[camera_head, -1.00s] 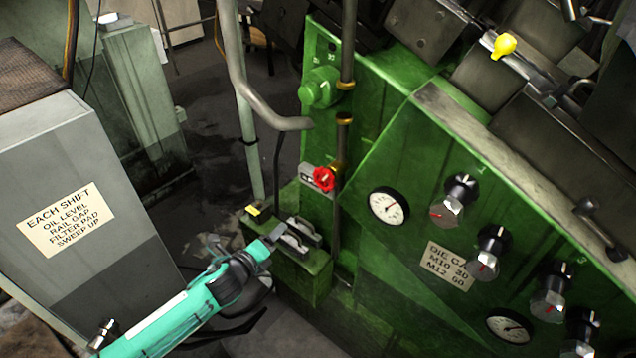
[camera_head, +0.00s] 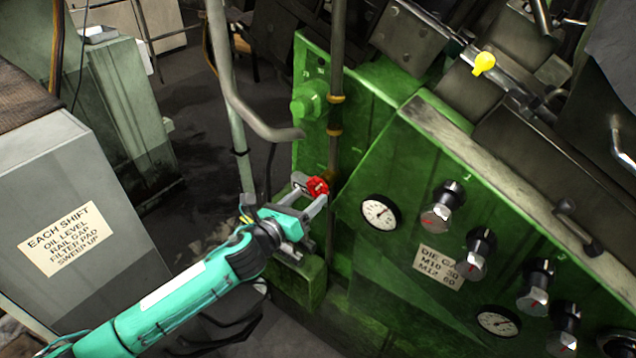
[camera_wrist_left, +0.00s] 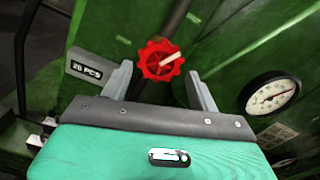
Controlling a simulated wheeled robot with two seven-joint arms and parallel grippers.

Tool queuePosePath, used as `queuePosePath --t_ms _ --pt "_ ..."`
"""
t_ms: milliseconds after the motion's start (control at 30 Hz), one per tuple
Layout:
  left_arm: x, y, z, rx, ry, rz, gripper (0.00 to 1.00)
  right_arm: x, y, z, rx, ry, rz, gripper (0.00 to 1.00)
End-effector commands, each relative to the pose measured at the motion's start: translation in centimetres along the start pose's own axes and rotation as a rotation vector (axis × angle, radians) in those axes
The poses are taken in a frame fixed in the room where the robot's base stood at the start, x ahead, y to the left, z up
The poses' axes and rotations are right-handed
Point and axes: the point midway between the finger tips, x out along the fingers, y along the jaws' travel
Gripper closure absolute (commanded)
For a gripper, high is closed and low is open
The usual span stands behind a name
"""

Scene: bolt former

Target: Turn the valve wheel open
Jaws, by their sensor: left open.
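The red valve wheel (camera_head: 317,187) sits on a vertical pipe at the green machine's left side. In the left wrist view the wheel (camera_wrist_left: 161,60) is round with a scalloped rim and a pale bar across its face. My left gripper (camera_head: 309,190) reaches in from the lower left, its fingertips at the wheel. In the left wrist view the open fingers (camera_wrist_left: 158,78) stand apart on either side of the wheel, with visible gaps to its rim. Whether they reach past the rim in depth I cannot tell. My right gripper is not in view.
The vertical pipe (camera_head: 335,60) runs above the wheel, and a bent grey pipe (camera_head: 240,105) stands to its left. A white gauge (camera_head: 381,212) and several knobs are on the green panel at right. A grey cabinet (camera_head: 60,150) with a sign stands at left.

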Motion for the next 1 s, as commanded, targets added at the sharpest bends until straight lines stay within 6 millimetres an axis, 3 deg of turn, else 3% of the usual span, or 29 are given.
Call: queuePosePath --t_ms 100,300,733,900,1000 --pt "2.2 -0.1 0.3 -0.003 0.000 0.001 0.39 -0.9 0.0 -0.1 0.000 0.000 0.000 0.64" --pt "4.4 0.0 0.1 -0.002 0.000 0.001 0.39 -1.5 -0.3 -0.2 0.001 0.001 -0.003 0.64" --pt "5.2 0.0 0.0 -0.001 0.000 0.000 0.39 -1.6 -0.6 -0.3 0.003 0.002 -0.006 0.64" --pt "5.2 0.0 0.0 -0.001 0.000 0.000 0.71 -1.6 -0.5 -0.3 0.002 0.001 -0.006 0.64" --pt "5.2 0.1 0.0 -0.002 0.000 0.000 0.71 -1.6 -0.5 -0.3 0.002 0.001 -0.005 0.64"
